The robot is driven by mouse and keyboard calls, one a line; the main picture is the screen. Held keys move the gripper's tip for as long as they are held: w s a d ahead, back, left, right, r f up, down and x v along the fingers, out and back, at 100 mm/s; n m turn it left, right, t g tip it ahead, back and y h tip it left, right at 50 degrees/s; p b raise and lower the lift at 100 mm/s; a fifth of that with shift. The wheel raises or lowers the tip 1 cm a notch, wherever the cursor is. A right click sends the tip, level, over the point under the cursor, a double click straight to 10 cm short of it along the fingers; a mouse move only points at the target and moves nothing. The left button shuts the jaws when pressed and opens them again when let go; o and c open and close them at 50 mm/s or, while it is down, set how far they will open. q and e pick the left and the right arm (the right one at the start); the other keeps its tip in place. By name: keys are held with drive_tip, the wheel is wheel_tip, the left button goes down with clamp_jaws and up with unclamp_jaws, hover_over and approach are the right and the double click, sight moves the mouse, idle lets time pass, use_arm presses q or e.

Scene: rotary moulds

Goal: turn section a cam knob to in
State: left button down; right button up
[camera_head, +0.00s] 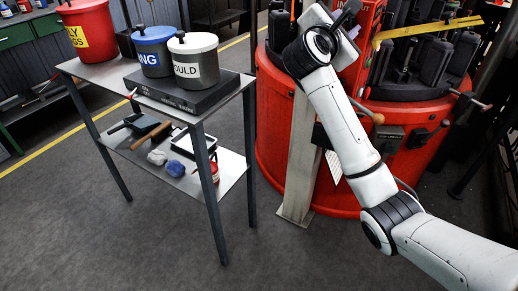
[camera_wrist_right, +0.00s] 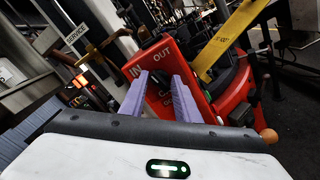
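The red panel (camera_wrist_right: 168,62) with white IN and OUT labels stands ahead of my right gripper in the right wrist view. It also shows as an upright red post (camera_head: 369,38) in the head view. My right gripper (camera_wrist_right: 160,76) has its two purple fingers apart, pointing at the panel just below the labels. I cannot make out the cam knob between or behind the fingers, nor whether they touch it. In the head view my right wrist (camera_head: 318,45) hides part of the panel's left side. My left gripper is not in view.
A lever with a tan ball (camera_head: 378,118) sticks out below. A metal table (camera_head: 95,70) with labelled pots stands left; floor between is clear.

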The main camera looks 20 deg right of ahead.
drive_tip(key=shift+d+m, duration=0.1)
drive_tip(key=shift+m, duration=0.3)
drive_tip(key=s+a+f+n+t+h, duration=0.1)
drive_tip(key=s+a+f+n+t, duration=0.1)
drive_tip(key=s+a+n+t, duration=0.8)
drive_tip(key=s+a+f+n+y, duration=0.1)
drive_tip(key=a+f+n+y, duration=0.4)
drive_tip(key=n, duration=0.6)
drive_tip(key=s+a+f+n+g+y+p, duration=0.1)
drive_tip(key=a+f+n+y, duration=0.4)
drive_tip(key=n, duration=0.7)
drive_tip(key=s+a+f+n+y, duration=0.3)
drive_tip(key=a+f+n+y, duration=0.3)
drive_tip(key=f+n, duration=0.5)
drive_tip(key=y, duration=0.2)
drive_tip(key=shift+f+n+g+y+p, duration=0.25)
drive_tip(key=shift+n+g+y+p, duration=0.05)
drive_tip(key=shift+g+p, duration=0.1)
